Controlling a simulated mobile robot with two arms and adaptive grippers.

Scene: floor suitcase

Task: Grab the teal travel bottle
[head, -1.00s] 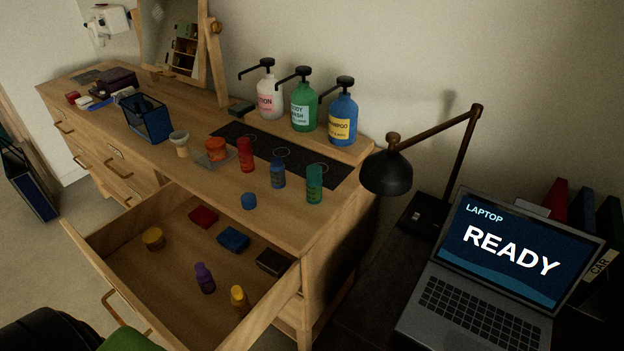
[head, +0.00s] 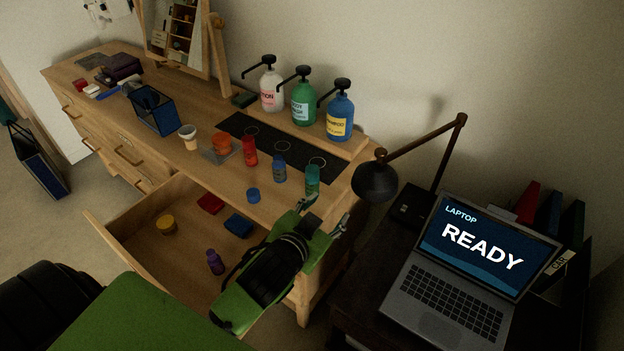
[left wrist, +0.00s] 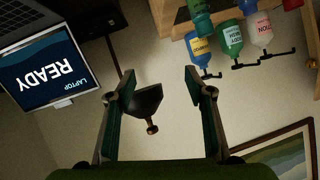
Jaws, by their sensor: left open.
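The teal travel bottle (head: 312,180) stands upright near the right front edge of the dresser top. In the left wrist view a teal bottle (left wrist: 201,22) shows at the top edge, partly cut off and outside the jaws. My left gripper (head: 326,211) is open and empty, just in front of and below the bottle, by the dresser's front right corner. In the left wrist view its fingers (left wrist: 158,82) are spread wide. They appear apart from the bottle. My right gripper is not in view.
Blue (head: 280,168) and red (head: 250,151) bottles stand left of the teal one. Pump bottles (head: 303,103) stand behind on a raised ledge. The open drawer (head: 140,227) lies below. A lamp (head: 375,182) and laptop (head: 450,270) are at right.

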